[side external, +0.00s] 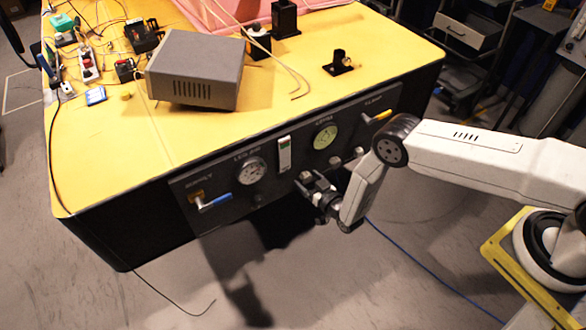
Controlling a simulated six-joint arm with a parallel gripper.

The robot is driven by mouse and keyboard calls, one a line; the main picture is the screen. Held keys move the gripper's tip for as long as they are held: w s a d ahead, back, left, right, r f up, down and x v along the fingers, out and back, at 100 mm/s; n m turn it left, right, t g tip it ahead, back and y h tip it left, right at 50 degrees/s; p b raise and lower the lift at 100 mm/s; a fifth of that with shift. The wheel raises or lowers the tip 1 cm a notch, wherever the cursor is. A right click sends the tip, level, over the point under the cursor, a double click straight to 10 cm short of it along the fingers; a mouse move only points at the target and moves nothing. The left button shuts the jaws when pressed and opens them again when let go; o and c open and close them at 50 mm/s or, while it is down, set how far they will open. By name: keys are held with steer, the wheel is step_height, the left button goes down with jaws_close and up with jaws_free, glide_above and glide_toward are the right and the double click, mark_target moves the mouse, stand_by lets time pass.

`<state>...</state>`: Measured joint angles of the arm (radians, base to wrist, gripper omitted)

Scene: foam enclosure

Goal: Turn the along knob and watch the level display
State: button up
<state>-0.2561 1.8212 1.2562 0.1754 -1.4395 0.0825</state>
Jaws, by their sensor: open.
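A dark control panel (225,195) runs along the front face of the yellow-topped table. A white upright display with a green mark (284,154) sits on it between two round gauges; it may be the level display, and its reading is too small to tell. Small knobs sit below, including one (335,162) to the right of my gripper and one (257,200) to the left. I cannot tell which is the along knob. My gripper (308,187) is open, with its fingers close to the panel below the display. It partly hides that area, and contact cannot be told.
The panel also bears a white gauge (250,171), a yellowish gauge (325,136), a blue-handled valve (213,203) and a yellow-handled valve (376,117). A grey box (195,68) stands on the table (110,150). A blue cable (425,267) crosses the floor.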

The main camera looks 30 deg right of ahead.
steer(key=s, duration=0.7)
steer(key=shift+s+d+r, duration=0.3)
steer(key=shift+s, duration=0.1)
steer(key=shift+w, duration=0.1)
